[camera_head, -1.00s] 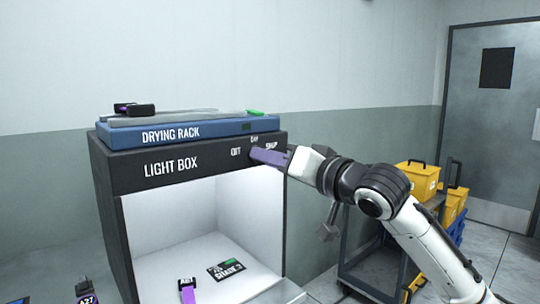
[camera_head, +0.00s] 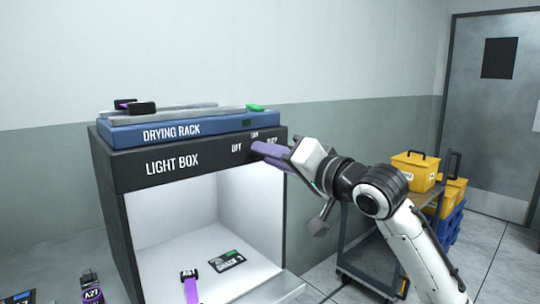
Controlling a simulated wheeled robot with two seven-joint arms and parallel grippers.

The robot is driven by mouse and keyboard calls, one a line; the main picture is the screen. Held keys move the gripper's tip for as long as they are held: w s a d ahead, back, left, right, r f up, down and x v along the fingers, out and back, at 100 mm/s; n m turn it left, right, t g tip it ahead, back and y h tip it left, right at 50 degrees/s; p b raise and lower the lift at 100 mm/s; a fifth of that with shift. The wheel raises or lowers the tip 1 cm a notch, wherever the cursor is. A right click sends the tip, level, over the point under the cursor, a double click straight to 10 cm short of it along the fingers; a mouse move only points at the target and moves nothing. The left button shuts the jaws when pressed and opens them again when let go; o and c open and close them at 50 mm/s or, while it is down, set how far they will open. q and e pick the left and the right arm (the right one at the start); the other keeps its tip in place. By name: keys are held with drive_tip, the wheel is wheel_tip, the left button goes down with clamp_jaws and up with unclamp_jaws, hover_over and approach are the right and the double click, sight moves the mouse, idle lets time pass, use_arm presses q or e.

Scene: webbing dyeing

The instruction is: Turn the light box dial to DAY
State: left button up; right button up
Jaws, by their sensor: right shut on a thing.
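The light box (camera_head: 172,165) is a black box with an open white interior, standing at centre left. Its dial is at the right end of the front panel, near the labels OFF, DAY (camera_head: 254,135) and a third label partly covered. My right gripper (camera_head: 262,152), with purple fingers, is shut at the dial, at the panel's right end. The fingers hide the dial, so I cannot tell where it points. My left gripper is not in view.
A blue drying rack (camera_head: 175,131) lies on top of the light box, with a dark strap piece (camera_head: 136,107) on it. A purple webbing sample (camera_head: 190,285) and a shade card (camera_head: 227,259) lie inside. A cart (camera_head: 372,255) with yellow bins (camera_head: 415,172) stands at right.

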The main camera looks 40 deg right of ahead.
drive_tip(key=o, duration=1)
drive_tip(key=shift+o, duration=0.2)
drive_tip(key=s+b, duration=0.2)
drive_tip(key=s, duration=0.8)
drive_tip(key=shift+s+d, duration=0.15)
drive_tip(key=shift+d, duration=0.3)
